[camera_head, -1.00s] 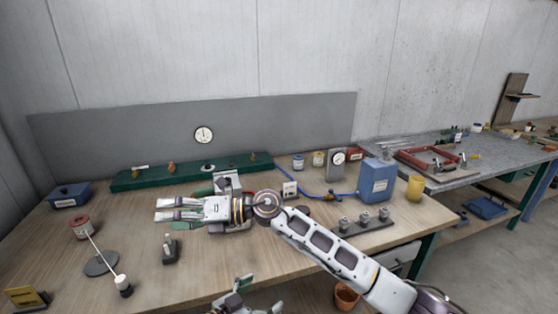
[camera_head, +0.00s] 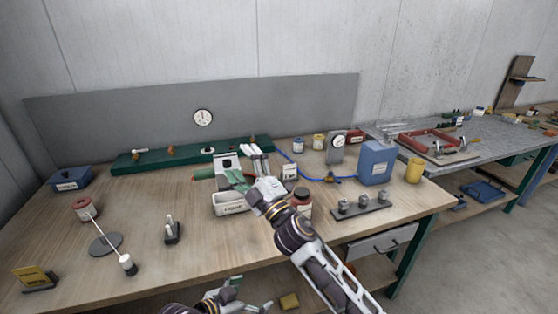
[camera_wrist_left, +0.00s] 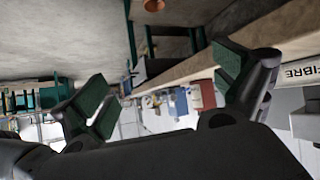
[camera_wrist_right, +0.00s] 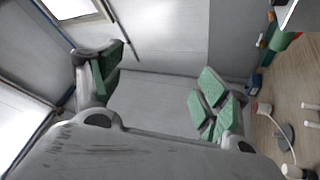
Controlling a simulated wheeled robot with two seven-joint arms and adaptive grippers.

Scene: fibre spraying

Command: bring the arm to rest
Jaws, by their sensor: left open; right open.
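My right gripper (camera_head: 243,166) is open with nothing between its fingers. Its arm comes in from the lower right, and the fingers point up and toward the back of the workbench, in line with a white labelled tray (camera_head: 230,208) and a device behind it. The right wrist view shows its spread green pads (camera_wrist_right: 162,78) with only grey wall between them. My left gripper (camera_head: 252,293) is low at the front edge of the bench, partly cut off by the frame. The left wrist view shows its fingers (camera_wrist_left: 162,75) apart and empty.
A dark-lidded jar (camera_head: 301,203) stands close beside my right wrist. A rack of metal parts (camera_head: 361,207), a blue canister (camera_head: 376,163) and a yellow cup (camera_head: 414,171) are to the right. A small black stand (camera_head: 172,233) is left. The wooden bench (camera_head: 205,262) is clear near its front middle.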

